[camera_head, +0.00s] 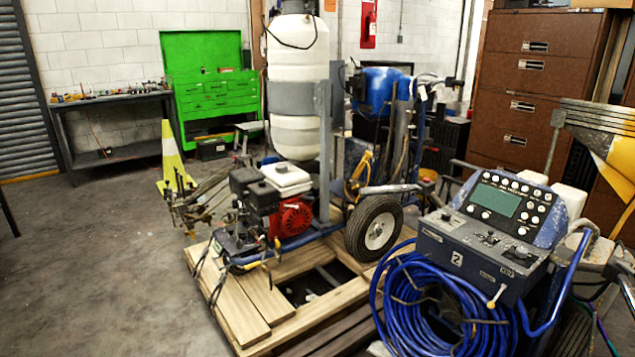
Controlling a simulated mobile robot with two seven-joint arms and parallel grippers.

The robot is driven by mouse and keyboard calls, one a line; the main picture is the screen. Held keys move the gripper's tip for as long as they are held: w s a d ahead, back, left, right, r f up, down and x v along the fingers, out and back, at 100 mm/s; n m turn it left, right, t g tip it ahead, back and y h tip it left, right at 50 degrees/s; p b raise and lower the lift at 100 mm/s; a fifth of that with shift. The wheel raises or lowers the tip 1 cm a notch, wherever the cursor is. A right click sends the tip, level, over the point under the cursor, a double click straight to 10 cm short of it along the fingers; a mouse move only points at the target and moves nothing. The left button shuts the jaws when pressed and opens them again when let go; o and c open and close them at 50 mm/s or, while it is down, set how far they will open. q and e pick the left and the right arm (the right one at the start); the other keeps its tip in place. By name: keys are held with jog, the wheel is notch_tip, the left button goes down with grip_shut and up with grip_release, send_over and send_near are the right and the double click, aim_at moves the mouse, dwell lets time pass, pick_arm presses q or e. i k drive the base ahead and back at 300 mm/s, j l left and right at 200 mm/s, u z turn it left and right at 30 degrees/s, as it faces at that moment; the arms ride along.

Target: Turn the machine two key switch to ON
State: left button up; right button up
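Machine two (475,245) stands at the right, with a grey sloped control box marked with a white "2" (457,259). Above the box is a blue panel (545,227) with a greenish screen (495,200) and several white round buttons. The box face carries small knobs, labels and a pale-tipped lever (497,295) at its lower right. The key switch is too small to pick out among these controls, and its position cannot be read. Neither of my grippers is in view.
A blue hose coil (420,318) hangs on machine two's front. Another striper with a white tank (297,85) and a red engine (290,218) stands on a wooden pallet (240,305). Brown cabinets (530,85) stand behind. The concrete floor (90,270) at left is clear.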

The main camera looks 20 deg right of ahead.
aim_at(521, 252)
jog(key=i+l+z, duration=0.1)
jog(key=i+z, duration=0.7)
jog(key=z, duration=0.2)
jog(key=i+z, duration=0.85)
jog(key=i+j, duration=0.05)
